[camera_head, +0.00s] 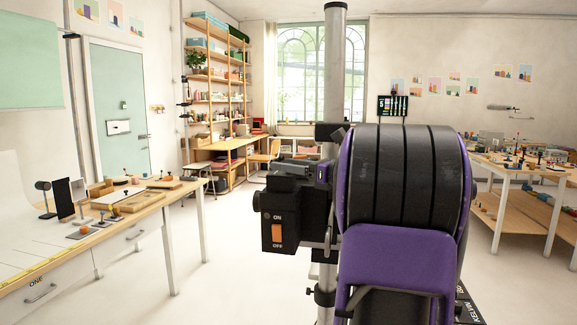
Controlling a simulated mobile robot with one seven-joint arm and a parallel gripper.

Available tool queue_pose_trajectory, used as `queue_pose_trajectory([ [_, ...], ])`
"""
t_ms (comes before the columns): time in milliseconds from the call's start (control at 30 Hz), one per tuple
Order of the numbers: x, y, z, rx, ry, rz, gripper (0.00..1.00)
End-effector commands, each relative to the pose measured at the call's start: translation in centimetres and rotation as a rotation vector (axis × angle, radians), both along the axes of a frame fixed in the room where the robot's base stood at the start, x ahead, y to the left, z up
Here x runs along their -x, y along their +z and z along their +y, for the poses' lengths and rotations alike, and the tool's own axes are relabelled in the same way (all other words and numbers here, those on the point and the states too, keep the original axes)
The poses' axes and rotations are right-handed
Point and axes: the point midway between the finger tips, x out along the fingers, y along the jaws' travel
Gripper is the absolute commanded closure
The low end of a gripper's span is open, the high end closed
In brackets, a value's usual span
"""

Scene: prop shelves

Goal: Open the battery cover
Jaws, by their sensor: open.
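I cannot make out a battery cover or a battery-powered device for certain in the head view. The wooden table (150,203) at left bears several small items, too small to tell apart well. The purple and black structure filling the centre right looks like my own arm and column, with an orange on/off switch on a black box. My gripper does not show as such, and this structure hides much of the room behind it.
A white bench with a drawer (125,237) stands front left. Another table (520,169) with several small props stands at right, with a lower shelf. A tall wooden shelf (193,75), a desk (220,145) and a chair (266,153) stand at the back. The floor (225,260) left of centre is clear.

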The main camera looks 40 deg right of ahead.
Motion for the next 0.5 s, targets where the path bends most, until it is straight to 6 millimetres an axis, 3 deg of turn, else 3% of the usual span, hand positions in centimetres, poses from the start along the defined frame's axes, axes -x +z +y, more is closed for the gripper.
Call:
queue_pose_trajectory([
  [133, 0.01, 0.00, 0.00, 0.000, 0.000, 0.000, 0.49],
  [400, 0.04, 0.00, -0.01, 0.000, 0.000, 0.000, 0.98],
  [500, 0.04, 0.00, -0.01, 0.000, 0.000, 0.000, 1.00],
])
